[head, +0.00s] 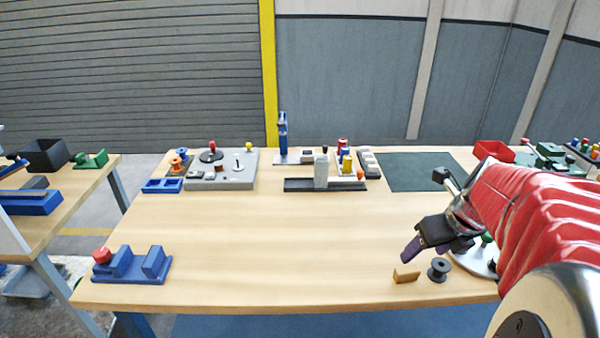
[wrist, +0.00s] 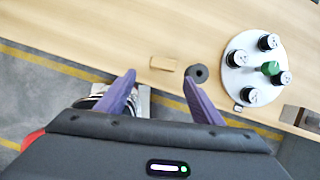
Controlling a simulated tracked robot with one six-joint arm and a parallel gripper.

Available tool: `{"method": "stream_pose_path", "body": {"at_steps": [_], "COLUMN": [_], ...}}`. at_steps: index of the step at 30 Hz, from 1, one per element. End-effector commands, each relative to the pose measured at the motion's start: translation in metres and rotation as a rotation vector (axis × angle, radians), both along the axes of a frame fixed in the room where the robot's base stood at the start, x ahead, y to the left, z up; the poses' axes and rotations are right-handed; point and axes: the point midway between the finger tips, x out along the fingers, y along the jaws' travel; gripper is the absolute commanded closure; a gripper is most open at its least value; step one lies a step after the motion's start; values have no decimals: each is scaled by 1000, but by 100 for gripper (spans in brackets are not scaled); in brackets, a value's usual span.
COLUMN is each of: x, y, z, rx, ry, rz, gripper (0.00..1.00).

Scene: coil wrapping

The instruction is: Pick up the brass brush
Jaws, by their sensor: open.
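A small tan-gold block, which I take for the brass brush (head: 406,274), lies near the front edge of the wooden table. In the wrist view the brush (wrist: 163,64) shows just beyond and between my two purple fingertips. My gripper (head: 412,250) is open and empty above the table, slightly above the brush in the head view. In the wrist view the gripper (wrist: 160,82) has its fingers spread wide, apart from the brush. No bristles can be made out at this size.
A dark spool (head: 439,269) stands right beside the brush, close to the right finger in the wrist view. A white round plate (wrist: 238,78) with several dark pieces is farther right. A blue fixture (head: 130,268) sits front left. The table's middle is clear.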

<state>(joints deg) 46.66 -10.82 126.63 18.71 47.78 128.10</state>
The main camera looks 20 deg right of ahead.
Motion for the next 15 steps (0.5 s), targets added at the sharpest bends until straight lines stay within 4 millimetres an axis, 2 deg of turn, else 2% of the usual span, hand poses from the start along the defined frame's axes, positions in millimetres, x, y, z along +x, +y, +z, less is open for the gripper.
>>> {"method": "stream_pose_path", "body": {"at_steps": [3,15], "x": [-1,0], "y": [-6,-6], "z": [-1,-6], "rx": [20,21], "ry": [-4,-2], "rz": [-51,-51], "gripper": [39,39]}}
